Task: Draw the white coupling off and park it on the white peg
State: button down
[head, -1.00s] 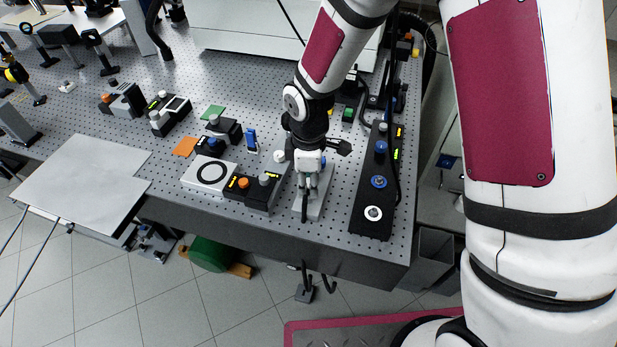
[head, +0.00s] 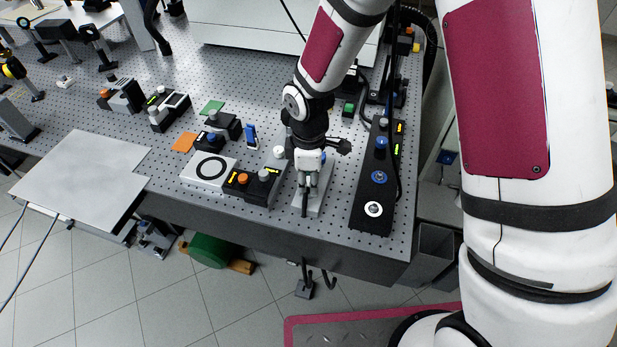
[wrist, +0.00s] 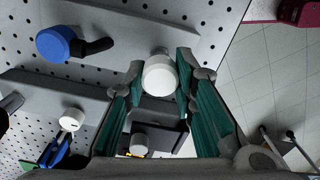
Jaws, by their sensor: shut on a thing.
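My gripper (wrist: 158,84) is shut on the white coupling (wrist: 160,76), whose round white end shows between the teal finger pads in the wrist view. In the head view my gripper (head: 307,184) is low over a narrow grey plate (head: 322,196) near the table's front edge. A dark stub (head: 304,207) hangs just below the fingers. The fingers hide any peg under the coupling, so I cannot tell whether it is seated. The black panel (head: 366,190) to the right has a white-ringed socket (head: 373,209) with nothing on it.
A blue coupling with a black tail (wrist: 57,44) stands near my gripper. A black box with orange and grey knobs (head: 250,186) stands close on the left. The table edge and floor lie in front.

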jog(key=shift+f, duration=0.25)
jog(key=shift+w+f+b, duration=0.1)
jog(key=shift+f+b, duration=0.2)
jog(key=shift+f, duration=0.4)
jog(key=c, duration=1.2)
grip_release()
jog(key=shift+c, duration=0.2)
jog(key=shift+r, duration=0.1)
notch_tip(320, 180, up, 11)
jog(key=shift+r, duration=0.1)
notch_tip(320, 180, up, 5)
jog(key=shift+f+p, duration=0.15)
jog(key=shift+p, duration=0.75)
